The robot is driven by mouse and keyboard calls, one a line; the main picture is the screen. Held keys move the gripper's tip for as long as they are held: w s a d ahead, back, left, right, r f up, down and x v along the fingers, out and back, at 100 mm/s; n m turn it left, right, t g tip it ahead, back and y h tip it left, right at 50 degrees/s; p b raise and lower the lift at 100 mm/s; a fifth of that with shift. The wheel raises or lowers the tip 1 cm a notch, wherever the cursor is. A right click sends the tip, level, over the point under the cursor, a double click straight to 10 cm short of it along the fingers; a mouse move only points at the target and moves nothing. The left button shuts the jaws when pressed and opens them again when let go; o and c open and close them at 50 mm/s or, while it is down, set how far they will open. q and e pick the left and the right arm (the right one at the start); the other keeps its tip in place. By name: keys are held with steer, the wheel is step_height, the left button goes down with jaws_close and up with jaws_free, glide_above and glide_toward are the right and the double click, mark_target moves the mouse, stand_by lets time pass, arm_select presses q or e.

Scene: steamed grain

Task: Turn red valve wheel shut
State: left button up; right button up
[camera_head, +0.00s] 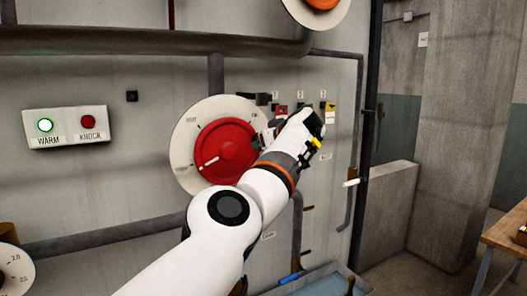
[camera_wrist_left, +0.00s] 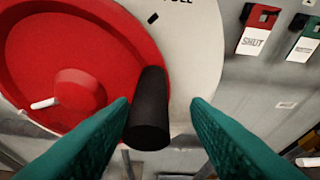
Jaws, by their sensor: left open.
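The red valve wheel (camera_head: 222,150) is on a round white dial plate (camera_head: 185,128) on the grey wall panel. Its white pointer mark (camera_head: 208,162) points to the lower left. In the left wrist view the red wheel (camera_wrist_left: 60,45) fills the upper left, with a black handle knob (camera_wrist_left: 149,105) at its rim. My left gripper (camera_wrist_left: 160,101) is open. The knob lies between its green fingers in the picture, close to the left finger; I cannot tell whether they touch. In the head view my left gripper (camera_head: 270,137) is at the wheel's right side, partly hidden by my wrist.
Red SHUT tag (camera_wrist_left: 256,30) and green tag (camera_wrist_left: 309,38) hang right of the dial. A WARM/KNOCK box (camera_head: 66,126) with a lit green lamp is at left. Pipes (camera_head: 150,42) run across the panel. A wooden table (camera_head: 508,235) stands at far right.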

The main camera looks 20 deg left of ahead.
arm_select(q)
steer(key=b+v, duration=0.6)
steer(key=v, duration=0.4)
steer(key=shift+d, duration=0.2)
